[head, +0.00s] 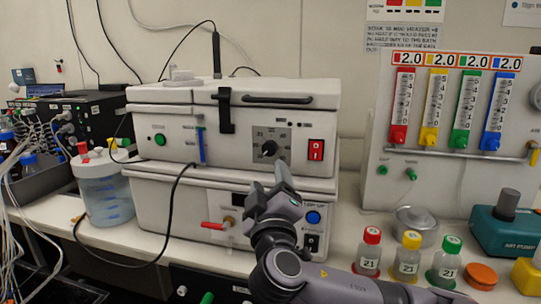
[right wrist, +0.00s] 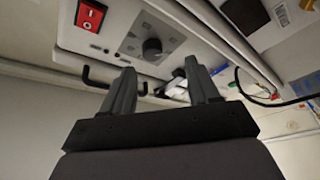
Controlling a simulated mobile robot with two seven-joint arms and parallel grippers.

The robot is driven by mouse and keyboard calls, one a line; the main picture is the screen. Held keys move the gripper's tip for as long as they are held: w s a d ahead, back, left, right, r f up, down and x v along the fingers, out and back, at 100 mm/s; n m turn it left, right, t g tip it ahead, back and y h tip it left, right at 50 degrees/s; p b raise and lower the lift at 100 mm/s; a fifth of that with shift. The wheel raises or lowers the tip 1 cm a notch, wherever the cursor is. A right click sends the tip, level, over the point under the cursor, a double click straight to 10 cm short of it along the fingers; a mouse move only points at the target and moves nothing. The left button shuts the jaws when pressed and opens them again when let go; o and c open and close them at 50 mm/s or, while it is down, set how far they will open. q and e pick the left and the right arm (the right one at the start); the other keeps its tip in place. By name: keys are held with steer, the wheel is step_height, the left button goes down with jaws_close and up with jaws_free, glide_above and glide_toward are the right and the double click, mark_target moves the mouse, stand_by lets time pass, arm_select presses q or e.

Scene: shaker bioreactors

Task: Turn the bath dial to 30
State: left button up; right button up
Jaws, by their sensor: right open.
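The bath dial is a round black knob (head: 269,148) on a grey scale plate, on the front of the upper white bath unit (head: 175,140). The knob's setting is too small to read. The dial also shows in the right wrist view (right wrist: 152,49), beyond and roughly between my fingertips. My right gripper (head: 282,178) is just below and slightly right of the dial in the head view. In the right wrist view its two fingers (right wrist: 160,68) are apart with nothing between them, and I see no contact with the knob. My left gripper is not in view.
A red rocker switch (head: 316,150) sits right of the dial, and a green button (head: 160,139) is far left. The lower unit has a red-handled valve (head: 216,225). Capped bottles (head: 408,258) stand at front right. A flowmeter panel (head: 445,130) stands behind them.

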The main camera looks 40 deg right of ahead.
mark_target(270, 152)
steer(key=shift+h, duration=0.3)
steer(key=p+x, duration=0.1)
steer(key=x, duration=0.2)
steer(key=r+p+x, duration=0.1)
steer(key=x, duration=0.2)
steer(key=shift+s+r, duration=0.1)
steer(key=shift+s, duration=0.15)
steer(key=shift+w+d+r, duration=0.1)
steer(key=shift+w+d, duration=0.35)
steer(key=shift+w, duration=0.15)
steer(key=c, duration=1)
